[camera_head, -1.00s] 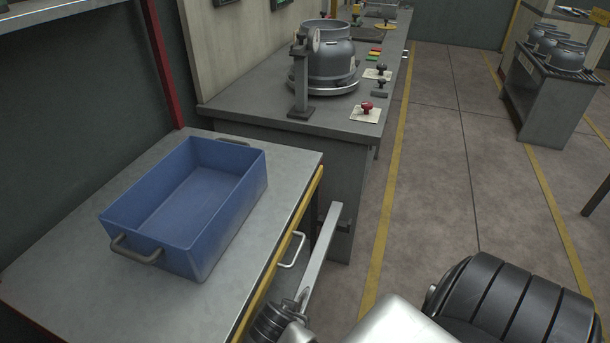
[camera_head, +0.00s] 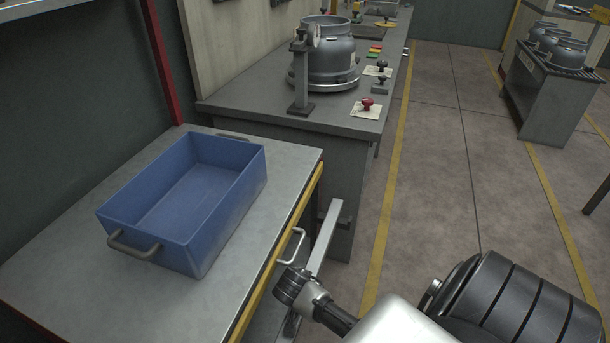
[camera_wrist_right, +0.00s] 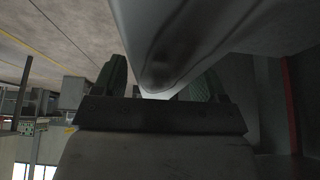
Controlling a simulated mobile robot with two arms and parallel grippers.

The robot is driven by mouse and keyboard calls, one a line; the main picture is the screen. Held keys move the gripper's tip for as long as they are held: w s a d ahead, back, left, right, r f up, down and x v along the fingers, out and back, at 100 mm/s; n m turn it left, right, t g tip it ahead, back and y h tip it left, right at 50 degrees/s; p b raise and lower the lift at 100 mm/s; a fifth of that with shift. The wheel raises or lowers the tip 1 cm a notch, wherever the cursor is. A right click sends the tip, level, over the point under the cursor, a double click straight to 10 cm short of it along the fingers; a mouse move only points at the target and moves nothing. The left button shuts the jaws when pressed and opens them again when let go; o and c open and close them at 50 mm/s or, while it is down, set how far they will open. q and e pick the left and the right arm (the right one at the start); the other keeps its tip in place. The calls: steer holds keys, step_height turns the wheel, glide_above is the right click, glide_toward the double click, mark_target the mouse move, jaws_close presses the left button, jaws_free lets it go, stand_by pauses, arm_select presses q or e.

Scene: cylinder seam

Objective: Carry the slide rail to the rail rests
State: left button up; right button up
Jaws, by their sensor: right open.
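A long pale grey bar, which I take for the slide rail (camera_head: 324,239), runs lengthwise beside the right edge of the crate table. Its far end lies by a dark bracket (camera_head: 346,222) at the bench's side; I cannot tell whether this is a rail rest. My right wrist crosses over the bar's near part and hides some of it; the fingers are hidden in the head view. In the right wrist view my right gripper (camera_wrist_right: 160,85) is open, with a smooth grey metal shape (camera_wrist_right: 180,45) showing between its green-padded fingers. I cannot tell whether they touch it. My left gripper is out of view.
A blue crate (camera_head: 185,246) stands on the grey table (camera_head: 60,275), which has a yellow front edge. A pale handle (camera_head: 293,246) sticks out beside it. The bench (camera_head: 235,108) behind carries a metal cylinder (camera_head: 325,65). The floor (camera_head: 430,200) to the right is open.

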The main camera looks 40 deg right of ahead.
jaws_close()
stand_by(0.4)
steer(key=shift+w+r, duration=0.1)
steer(key=shift+r, duration=0.05)
steer(key=s+a+r+p, duration=0.2)
steer(key=s+a+r, duration=0.6)
steer(key=s+a, duration=0.1)
steer(key=shift+s+a+p, duration=0.25)
steer(key=shift+a+p, duration=0.1)
steer(key=shift+a, duration=0.3)
